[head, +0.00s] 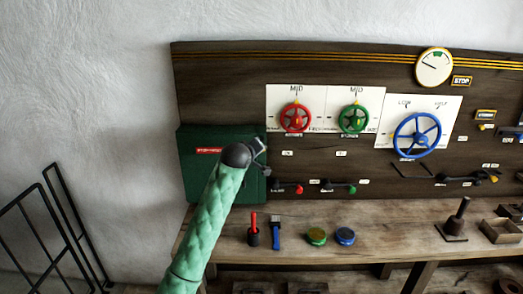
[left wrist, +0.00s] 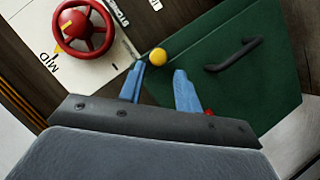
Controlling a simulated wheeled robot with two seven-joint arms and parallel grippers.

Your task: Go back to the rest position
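My left gripper (head: 260,150) is raised in front of the panel, by the right edge of the green box (head: 190,165). In the left wrist view its two blue fingers (left wrist: 159,68) stand apart with nothing held between them. A yellow knob (left wrist: 158,57) shows just beyond the fingertips, not gripped. The green box (left wrist: 245,75) with its dark handle and the red handwheel (left wrist: 84,30) also show there. My right gripper is in neither view.
The wooden panel (head: 220,80) carries red (head: 295,117), green (head: 355,118) and blue (head: 417,135) handwheels and a gauge (head: 434,67). The bench (head: 390,220) below holds small tools and red and green levers hang above it. A black metal rail (head: 60,225) stands at left.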

